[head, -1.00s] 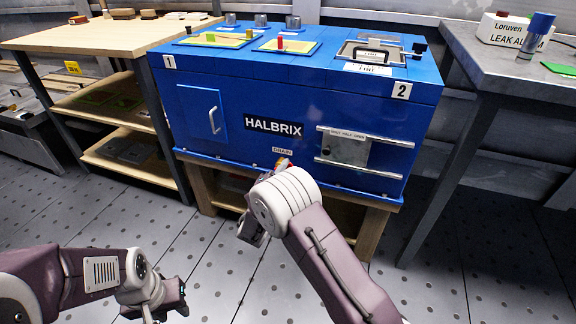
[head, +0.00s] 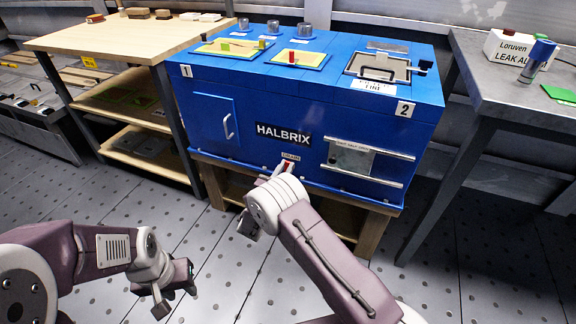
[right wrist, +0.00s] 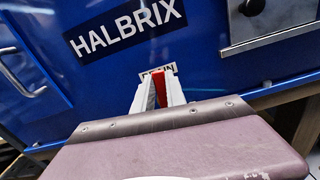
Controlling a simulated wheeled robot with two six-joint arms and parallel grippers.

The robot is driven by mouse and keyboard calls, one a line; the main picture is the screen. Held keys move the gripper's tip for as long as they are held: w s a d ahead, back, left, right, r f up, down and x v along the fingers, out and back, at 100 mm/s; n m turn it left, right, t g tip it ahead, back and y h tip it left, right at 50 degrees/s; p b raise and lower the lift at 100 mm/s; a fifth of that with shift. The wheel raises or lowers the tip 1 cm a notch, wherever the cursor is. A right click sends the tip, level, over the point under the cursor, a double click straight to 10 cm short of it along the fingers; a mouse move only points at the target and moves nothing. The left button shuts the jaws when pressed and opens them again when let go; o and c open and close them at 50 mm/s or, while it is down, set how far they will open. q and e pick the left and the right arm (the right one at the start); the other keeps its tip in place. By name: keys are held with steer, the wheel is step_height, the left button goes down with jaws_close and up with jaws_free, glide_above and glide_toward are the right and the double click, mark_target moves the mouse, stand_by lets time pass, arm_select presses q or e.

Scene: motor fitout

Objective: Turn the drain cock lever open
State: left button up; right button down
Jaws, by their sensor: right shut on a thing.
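The red drain cock lever (right wrist: 159,86) sits low on the front of the blue HALBRIX housing (head: 215,155), under the DRAIN label (head: 291,156). The right wrist view shows it upright between the two pale fingers of my right gripper (right wrist: 158,95), which is shut on it. In the head view the lever's red top (head: 288,166) shows just beyond my right gripper (head: 282,168); the cock's body is hidden behind my wrist. My left gripper (head: 176,290) hangs over the floor at the lower left, far from the housing; its finger gap is not clear.
The housing stands on a wooden stand (head: 372,232). A wooden shelf bench (head: 110,42) is at the left. A grey metal table (head: 500,85) with a boxed leak sign and a blue-capped can (head: 538,60) is at the right. Open floor lies in front.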

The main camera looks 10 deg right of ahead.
steer(key=shift+w+a+n, duration=0.1)
steer(key=shift+a+n, duration=0.1)
steer(key=shift+n, duration=0.4)
steer(key=shift+f+p, duration=0.1)
steer(key=shift+p, duration=0.2)
steer(key=c, duration=1.4)
jaws_free()
steer(key=shift+a, duration=0.1)
steer(key=shift+o, duration=0.2)
steer(key=p+v, duration=0.4)
steer(key=v, duration=0.5)
